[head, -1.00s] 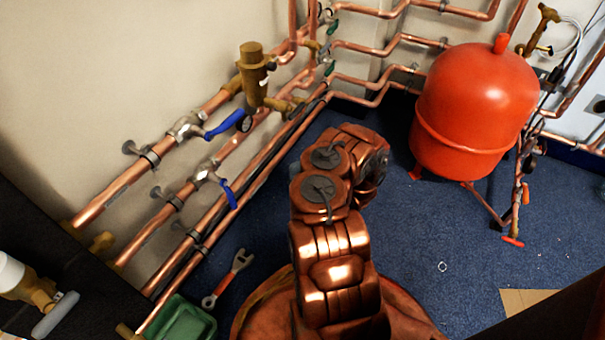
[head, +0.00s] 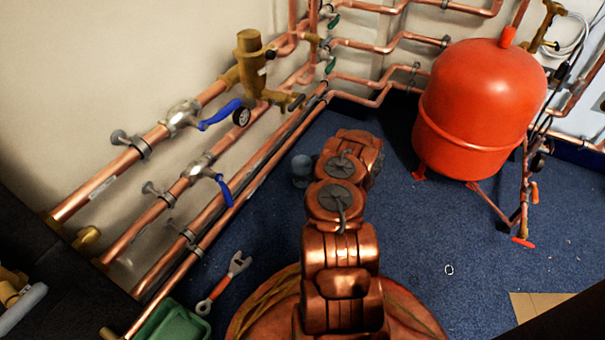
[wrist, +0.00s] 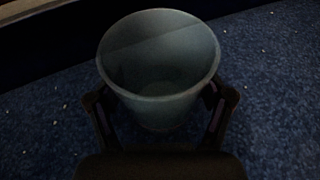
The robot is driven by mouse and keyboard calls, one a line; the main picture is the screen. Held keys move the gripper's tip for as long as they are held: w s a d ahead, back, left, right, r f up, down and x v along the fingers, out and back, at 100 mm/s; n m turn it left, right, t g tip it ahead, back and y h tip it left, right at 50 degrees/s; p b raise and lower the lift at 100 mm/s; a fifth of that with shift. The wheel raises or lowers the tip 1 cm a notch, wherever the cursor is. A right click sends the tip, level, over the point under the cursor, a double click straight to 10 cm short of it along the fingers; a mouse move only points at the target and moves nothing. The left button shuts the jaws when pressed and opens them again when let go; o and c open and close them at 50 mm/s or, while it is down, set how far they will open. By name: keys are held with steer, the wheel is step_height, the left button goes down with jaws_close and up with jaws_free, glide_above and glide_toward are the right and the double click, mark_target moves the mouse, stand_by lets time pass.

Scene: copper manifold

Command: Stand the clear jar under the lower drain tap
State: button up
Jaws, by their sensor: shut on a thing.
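The clear jar (wrist: 160,55) fills the middle of the wrist view, upright with its open mouth toward the camera, and looks empty. My gripper (wrist: 160,98) is shut on it, one dark finger on each side. In the head view a small grey-blue piece of the jar (head: 302,166) shows left of my arm, above the blue floor; my arm hides the gripper. I cannot tell which fitting is the lower drain tap. A low red-handled valve (head: 522,241) hangs by the red tank, and a brass fitting (head: 88,238) shows at the lower left.
Copper pipes (head: 150,215) with blue lever valves run along the left wall. A red tank (head: 477,110) stands at the back right. A wrench (head: 224,282) and a green tray (head: 172,325) lie at the lower left.

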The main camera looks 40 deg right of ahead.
steer(key=shift+r, duration=0.1)
steer(key=o, duration=1.1)
steer(key=shift+s+r+p, duration=0.2)
steer(key=shift+s+p, duration=0.05)
steer(key=shift+p, duration=0.1)
steer(key=shift+p+v, duration=2.35)
steer(key=shift+v, duration=3.35)
steer(key=shift+s+f, duration=0.1)
